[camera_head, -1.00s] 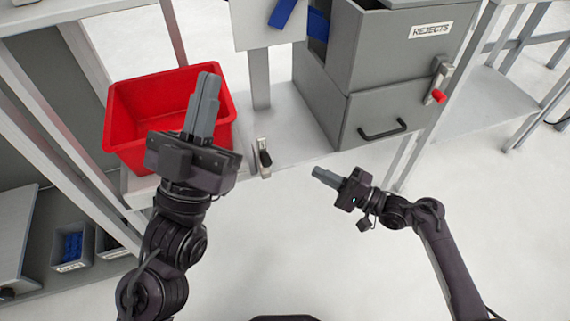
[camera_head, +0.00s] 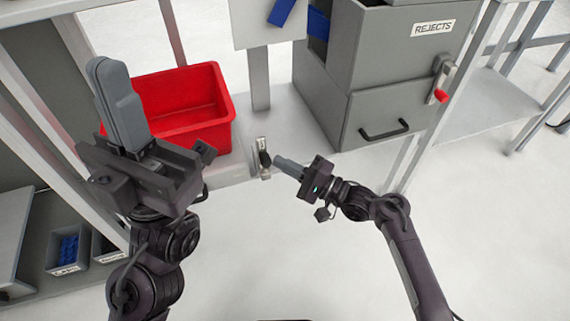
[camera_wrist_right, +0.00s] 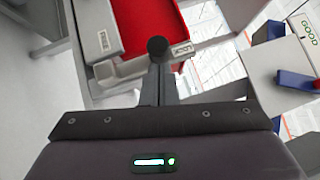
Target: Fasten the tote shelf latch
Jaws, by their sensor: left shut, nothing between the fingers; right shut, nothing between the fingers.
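The latch (camera_head: 263,157) is a small metal piece with a black knob, on the front edge of the shelf beside the red tote (camera_head: 184,112). My right gripper (camera_head: 280,163) is shut and empty, its tips close to the knob from the right. In the right wrist view the black knob (camera_wrist_right: 157,46) stands just beyond the fingertips (camera_wrist_right: 159,70); I cannot tell whether they touch. The latch's metal plate (camera_wrist_right: 183,50) lies right of the knob there, with the red tote (camera_wrist_right: 151,22) behind. My left gripper (camera_head: 100,70) is shut and empty, raised in front of the tote's left side and hiding part of it.
A grey cabinet with a REJECTS label (camera_head: 432,28) stands right of the latch, with a handle and a red-tipped latch (camera_head: 440,95) of its own. Blue items sit in bins (camera_head: 68,252) at lower left. The floor at lower right is clear.

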